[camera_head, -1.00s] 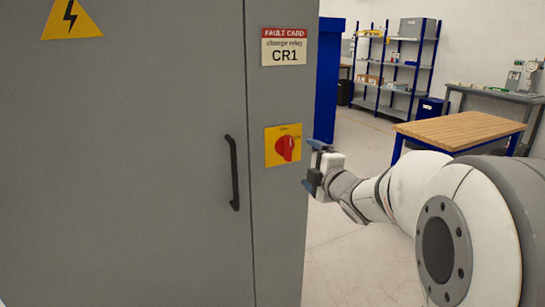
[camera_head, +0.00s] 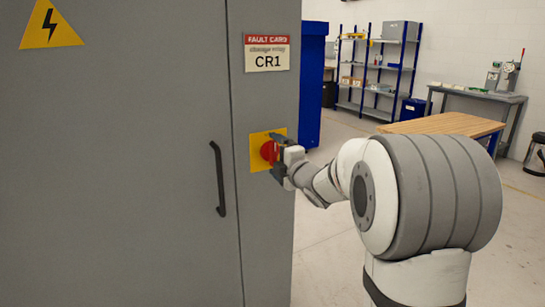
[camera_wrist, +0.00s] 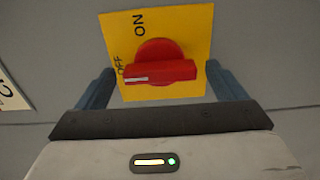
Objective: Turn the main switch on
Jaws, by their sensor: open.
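The main switch is a red rotary knob (camera_head: 268,151) on a yellow plate (camera_head: 255,160) on the grey cabinet's right-hand panel. In the wrist view the red knob (camera_wrist: 158,64) has a raised grip bar with a white mark at its left end, toward the word OFF. ON is printed on the plate (camera_wrist: 190,22) above it. My gripper (camera_head: 279,158) is at the knob in the head view. In the wrist view its two blue fingers (camera_wrist: 160,88) are open, one on each side of the knob's bar, with gaps. Contact cannot be told.
The cabinet door (camera_head: 130,170) has a black handle (camera_head: 218,178) left of the switch. A fault card (camera_head: 267,52) reading CR1 is above it. A wooden-topped table (camera_head: 445,124), shelves (camera_head: 377,65) and a grey workbench (camera_head: 478,94) stand behind at right.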

